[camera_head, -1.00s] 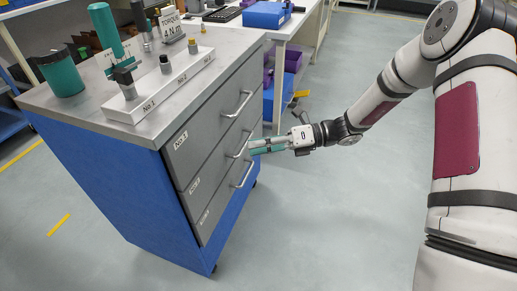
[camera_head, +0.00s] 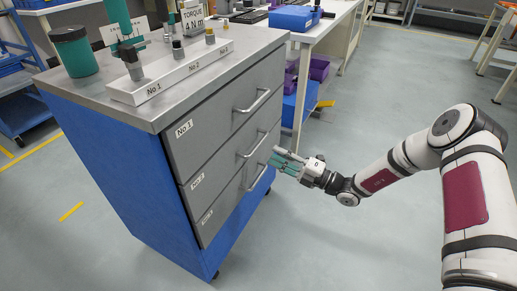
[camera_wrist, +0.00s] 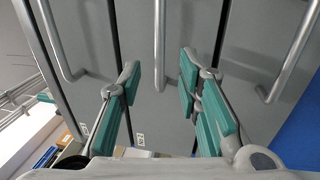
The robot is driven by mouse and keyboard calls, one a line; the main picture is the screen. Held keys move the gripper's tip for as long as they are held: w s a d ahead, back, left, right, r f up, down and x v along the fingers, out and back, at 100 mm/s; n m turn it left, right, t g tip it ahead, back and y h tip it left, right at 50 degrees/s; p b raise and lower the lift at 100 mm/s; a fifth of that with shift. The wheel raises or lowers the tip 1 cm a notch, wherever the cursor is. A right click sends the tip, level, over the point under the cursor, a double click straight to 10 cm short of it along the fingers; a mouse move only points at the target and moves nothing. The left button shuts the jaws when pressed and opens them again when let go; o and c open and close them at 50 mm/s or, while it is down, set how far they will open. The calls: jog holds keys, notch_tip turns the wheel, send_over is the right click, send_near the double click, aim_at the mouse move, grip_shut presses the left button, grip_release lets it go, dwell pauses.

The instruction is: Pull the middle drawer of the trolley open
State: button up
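The middle drawer (camera_head: 222,173) of the grey and blue trolley looks closed. Its bar handle (camera_head: 254,145) is silver. The top drawer handle (camera_head: 252,101) and bottom drawer handle (camera_head: 259,176) lie above and below it. My gripper (camera_head: 275,159) is just to the right of the drawer fronts, its teal-padded fingers pointing at them. In the wrist view my gripper (camera_wrist: 158,82) is open and empty. The middle handle (camera_wrist: 159,35) runs upright in that picture, in line with the gap between the fingers, without visible contact.
The trolley top (camera_head: 245,46) carries a white numbered holder (camera_head: 175,72), a green jar (camera_head: 73,52), a green tool and a torque sign. A bench with blue and purple bins (camera_head: 319,69) stands behind. The floor right of the trolley is clear apart from my arm.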

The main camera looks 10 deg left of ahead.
aim_at(258, 144)
jog(key=b+x, duration=0.2)
jog(key=x, duration=0.6)
grip_shut()
jog(key=shift+f, duration=0.1)
